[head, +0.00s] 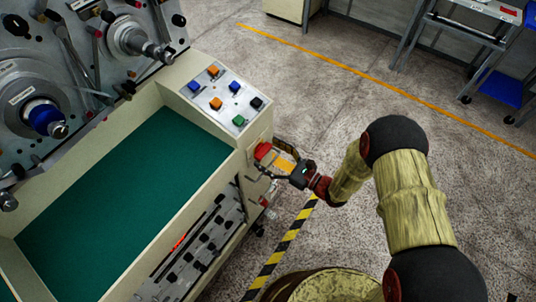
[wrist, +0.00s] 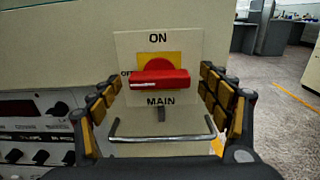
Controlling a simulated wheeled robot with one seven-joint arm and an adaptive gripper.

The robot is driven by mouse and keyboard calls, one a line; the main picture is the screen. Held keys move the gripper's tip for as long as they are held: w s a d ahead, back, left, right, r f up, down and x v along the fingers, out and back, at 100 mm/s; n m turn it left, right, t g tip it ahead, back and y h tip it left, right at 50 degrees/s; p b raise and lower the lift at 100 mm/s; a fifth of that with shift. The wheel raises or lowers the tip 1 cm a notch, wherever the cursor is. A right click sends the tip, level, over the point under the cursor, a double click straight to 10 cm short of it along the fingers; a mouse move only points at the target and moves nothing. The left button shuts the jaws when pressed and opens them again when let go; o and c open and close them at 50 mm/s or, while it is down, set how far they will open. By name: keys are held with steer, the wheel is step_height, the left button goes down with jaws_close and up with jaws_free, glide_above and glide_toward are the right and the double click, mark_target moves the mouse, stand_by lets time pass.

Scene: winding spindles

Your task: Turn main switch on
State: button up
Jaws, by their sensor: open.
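The main switch is a red rotary handle (wrist: 160,80) on a yellow plate (wrist: 173,58). The label reads ON above it, MAIN below it, and OFF, partly hidden, at its left. The handle lies horizontal, with a white mark at its left end toward OFF. In the head view the red switch (head: 263,150) is on the machine's end face, below the button panel. My gripper (wrist: 160,84) is open and faces the switch, one finger at each side of the handle. I see no clear contact. In the head view my gripper (head: 277,164) is close at the switch.
A metal bar handle (wrist: 160,138) sits below the switch. A button panel (head: 222,93) is above it. A knob panel (wrist: 35,130) is at the left. Yellow-black floor tape (head: 284,245) runs beside the machine. Open floor lies to the right, with a cart (head: 496,88) farther back.

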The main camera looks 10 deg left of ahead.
steer(key=shift+a, duration=0.2)
steer(key=shift+c, duration=0.8)
steer(key=c, duration=1)
